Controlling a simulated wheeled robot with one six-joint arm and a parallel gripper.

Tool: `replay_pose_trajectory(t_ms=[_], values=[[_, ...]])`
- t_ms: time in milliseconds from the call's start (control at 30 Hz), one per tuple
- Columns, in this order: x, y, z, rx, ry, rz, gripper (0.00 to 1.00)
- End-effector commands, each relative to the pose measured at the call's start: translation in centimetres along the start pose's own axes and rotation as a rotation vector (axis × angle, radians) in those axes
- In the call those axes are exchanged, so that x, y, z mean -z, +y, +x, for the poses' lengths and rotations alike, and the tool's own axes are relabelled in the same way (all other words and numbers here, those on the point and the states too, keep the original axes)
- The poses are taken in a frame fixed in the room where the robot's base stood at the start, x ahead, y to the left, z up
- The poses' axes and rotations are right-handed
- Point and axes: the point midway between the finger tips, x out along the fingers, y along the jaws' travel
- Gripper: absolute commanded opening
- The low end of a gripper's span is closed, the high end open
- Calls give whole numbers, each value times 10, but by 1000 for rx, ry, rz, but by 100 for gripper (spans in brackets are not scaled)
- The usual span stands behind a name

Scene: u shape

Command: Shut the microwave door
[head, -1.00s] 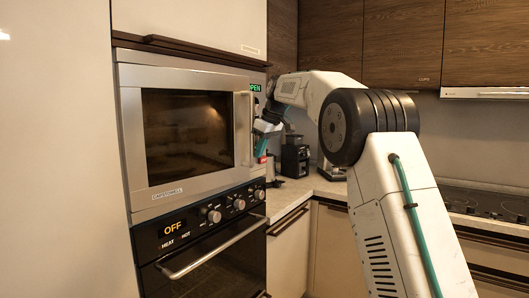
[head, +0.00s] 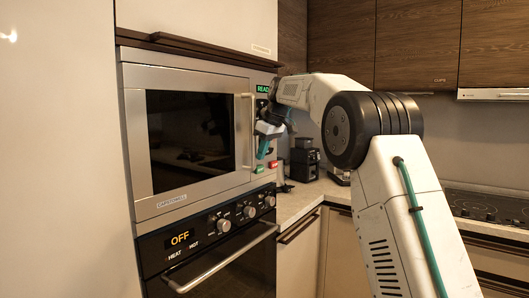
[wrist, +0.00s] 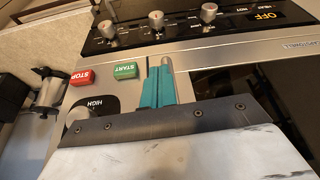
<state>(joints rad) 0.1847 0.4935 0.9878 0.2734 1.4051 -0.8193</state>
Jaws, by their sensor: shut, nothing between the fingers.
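The microwave (head: 190,140) is built in above the oven. Its door (head: 188,190), with a dark window and a vertical handle (head: 252,130), lies flush with the front and looks closed. The green display (head: 263,89) shows READ, with its end hidden by my arm. My gripper (head: 262,150) is at the control panel just right of the handle. In the wrist view its teal fingers (wrist: 158,88) are together and empty, close to the microwave front beside the green START button (wrist: 125,70). Whether they touch the front or handle is unclear.
A red STOP button (wrist: 82,77) is beside START, with a HIGH knob (wrist: 92,110) near it. Below is the oven (head: 210,245), showing OFF, with knobs and a bar handle. A black coffee machine (head: 304,160) stands on the counter (head: 300,195) to the right.

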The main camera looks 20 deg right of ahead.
Motion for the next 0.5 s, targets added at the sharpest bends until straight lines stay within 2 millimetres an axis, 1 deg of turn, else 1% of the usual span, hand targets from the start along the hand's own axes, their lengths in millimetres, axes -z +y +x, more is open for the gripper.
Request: replay_pose_trajectory(t_ms=[33,67,167,300,500], values=[[6,-3,-2,-4,18,-5,0],[5,-3,-3,-4,18,-5,0],[-5,-1,-7,-3,15,-6,0],[-26,4,-15,0,8,-6,0],[-27,8,-60,-2,7,-6,0]])
